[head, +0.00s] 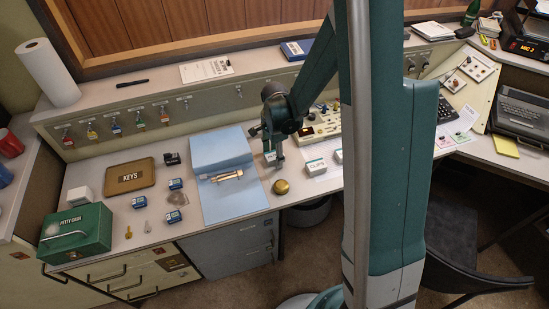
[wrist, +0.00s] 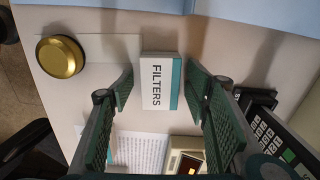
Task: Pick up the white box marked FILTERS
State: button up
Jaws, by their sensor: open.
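The white box marked FILTERS (wrist: 158,84), with a teal stripe along one side, lies on the pale counter in the wrist view. Its lettering is upright to read sideways. My gripper (wrist: 160,92) is open, with one green finger to each side of the box and visible gaps between. In the head view my gripper (head: 270,148) reaches down over the counter just right of the blue binder, and a small part of the FILTERS box (head: 270,159) shows at its fingers. Whether the fingertips are level with the box is hard to tell.
A brass dome (head: 281,187) sits close to the box, near the counter's front edge. A white CLIPS box (head: 315,166) and another small white box (head: 338,156) stand to the right. An open blue binder (head: 233,202) lies left; a switch panel (head: 321,125) is behind.

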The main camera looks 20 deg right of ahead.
aim_at(274, 154)
jog(key=c, duration=1)
jog(key=shift+r, duration=0.1)
jog(key=shift+r+p, duration=1.1)
jog(key=shift+r, duration=3.8)
